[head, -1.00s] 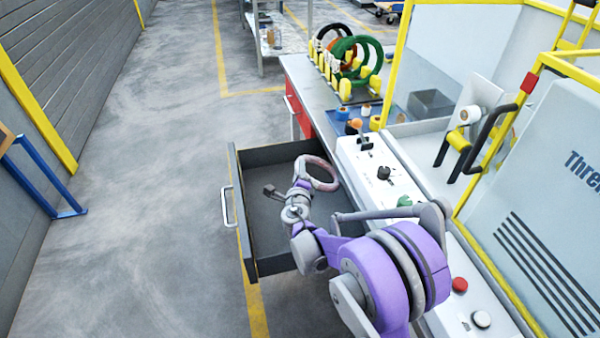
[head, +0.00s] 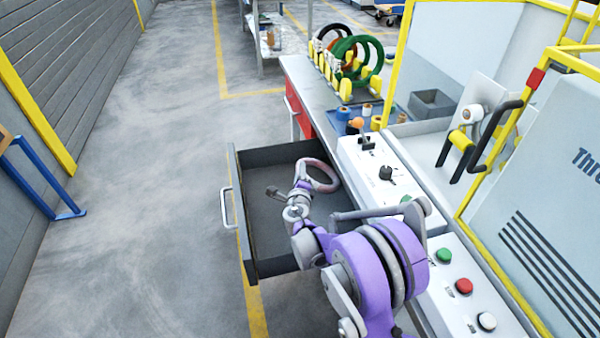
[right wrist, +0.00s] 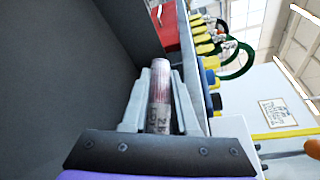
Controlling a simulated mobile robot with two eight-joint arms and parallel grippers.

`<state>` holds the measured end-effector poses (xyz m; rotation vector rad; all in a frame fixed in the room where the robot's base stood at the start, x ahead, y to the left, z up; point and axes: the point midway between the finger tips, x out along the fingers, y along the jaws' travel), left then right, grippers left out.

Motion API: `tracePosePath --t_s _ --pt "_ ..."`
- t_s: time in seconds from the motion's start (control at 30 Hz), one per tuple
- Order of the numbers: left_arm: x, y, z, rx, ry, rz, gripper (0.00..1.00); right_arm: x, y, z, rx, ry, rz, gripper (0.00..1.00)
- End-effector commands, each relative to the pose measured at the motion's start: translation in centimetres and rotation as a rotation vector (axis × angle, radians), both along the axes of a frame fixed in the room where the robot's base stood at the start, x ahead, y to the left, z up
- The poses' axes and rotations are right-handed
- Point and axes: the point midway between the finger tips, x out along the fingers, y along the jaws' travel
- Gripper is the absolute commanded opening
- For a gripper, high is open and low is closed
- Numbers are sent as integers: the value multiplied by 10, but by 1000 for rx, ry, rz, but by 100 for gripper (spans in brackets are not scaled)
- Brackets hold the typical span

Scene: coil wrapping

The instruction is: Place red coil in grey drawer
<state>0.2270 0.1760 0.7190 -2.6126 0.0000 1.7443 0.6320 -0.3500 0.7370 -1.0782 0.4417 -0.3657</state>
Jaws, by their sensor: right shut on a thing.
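The red coil (head: 335,174) is a ring that looks pale pink and whitish, as if wrapped. My right gripper (head: 302,182) is shut on its near left side. In the right wrist view the coil (right wrist: 160,85) shows edge-on with dark print low on it, between the two fingers of the gripper (right wrist: 160,75). The grey drawer (head: 268,230) is pulled open and looks empty. The coil appears over its far right part; I cannot tell whether it touches the drawer floor. The drawer's dark wall (right wrist: 118,35) is close beside the fingers. My left gripper is not in view.
The white control panel (head: 385,172) with knobs and buttons borders the drawer on the right. A rack with green and dark coils (head: 350,58) stands on the workbench behind. A yellow-framed machine (head: 540,200) is at right. The floor (head: 150,190) at left is clear.

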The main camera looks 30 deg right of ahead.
Motion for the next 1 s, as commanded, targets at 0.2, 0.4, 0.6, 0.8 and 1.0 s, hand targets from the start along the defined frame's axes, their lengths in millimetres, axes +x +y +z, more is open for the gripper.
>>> tracePosePath --t_s 0.2,0.4,0.6,0.8,1.0 --pt "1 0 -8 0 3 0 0 0 0 -8 -2 1 0 0" --pt "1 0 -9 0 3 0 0 0 0 -9 -1 0 0 33" --pt "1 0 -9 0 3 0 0 0 0 -9 0 0 0 57" --pt "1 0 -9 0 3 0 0 0 0 -9 0 0 0 57" --pt "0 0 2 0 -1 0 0 0 0 3 0 -1 -1 57"
